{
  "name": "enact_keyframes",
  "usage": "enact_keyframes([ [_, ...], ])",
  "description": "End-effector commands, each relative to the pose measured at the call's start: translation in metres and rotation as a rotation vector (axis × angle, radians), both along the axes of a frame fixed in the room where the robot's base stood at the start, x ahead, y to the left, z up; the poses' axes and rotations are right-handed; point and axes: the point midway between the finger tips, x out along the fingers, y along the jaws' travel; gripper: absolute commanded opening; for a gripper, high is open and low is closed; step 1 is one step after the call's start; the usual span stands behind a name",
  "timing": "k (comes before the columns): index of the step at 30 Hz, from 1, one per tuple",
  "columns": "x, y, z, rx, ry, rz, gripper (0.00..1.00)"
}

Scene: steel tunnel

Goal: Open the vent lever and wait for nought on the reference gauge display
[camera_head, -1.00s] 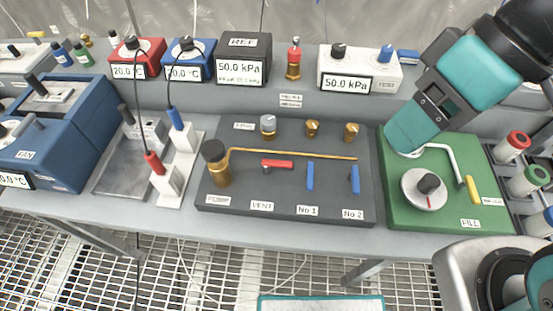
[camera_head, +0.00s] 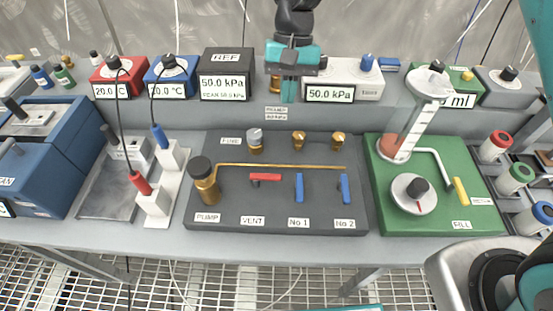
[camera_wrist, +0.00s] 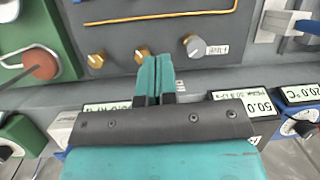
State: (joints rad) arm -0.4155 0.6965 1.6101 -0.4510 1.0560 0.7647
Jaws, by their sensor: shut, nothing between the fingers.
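The red vent lever (camera_head: 265,177) lies crosswise above the VENT label on the dark panel (camera_head: 225,225). The black REF gauge (camera_head: 227,62) stands on the back shelf, its display reading 50.0 kPa with a smaller line beneath. My gripper (camera_head: 288,98) points down in front of the shelf, between the REF gauge and the white gauge, above and behind the panel. It is shut and empty; its closed teal fingers (camera_wrist: 155,72) show in the wrist view, near the brass knobs. The gripper is apart from the vent lever, which is not seen in the wrist view.
The white gauge (camera_head: 352,76) also reads 50.0 kPa. Blue levers No 1 (camera_head: 299,187) and No 2 (camera_head: 345,188) stand right of the vent lever. The pump (camera_head: 204,182) is on the left, and the green FILL board (camera_head: 440,222) with a clear upright cylinder on the right.

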Motion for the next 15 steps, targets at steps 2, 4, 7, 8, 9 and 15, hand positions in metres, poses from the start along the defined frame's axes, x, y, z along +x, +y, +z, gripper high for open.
enact_keyframes([
  [2,0.009,0.008,-0.023,-0.037,0.027,-0.032,0.0],
  [4,0.015,0.013,-0.036,-0.061,0.041,-0.059,0.0],
  [7,0.019,0.017,-0.048,-0.087,0.053,-0.082,0.0],
  [8,0.02,0.017,-0.05,-0.09,0.055,-0.086,0.0],
  [9,0.02,0.018,-0.052,-0.095,0.058,-0.09,0.0],
  [15,0.021,0.019,-0.054,-0.099,0.059,-0.095,0.0],
])
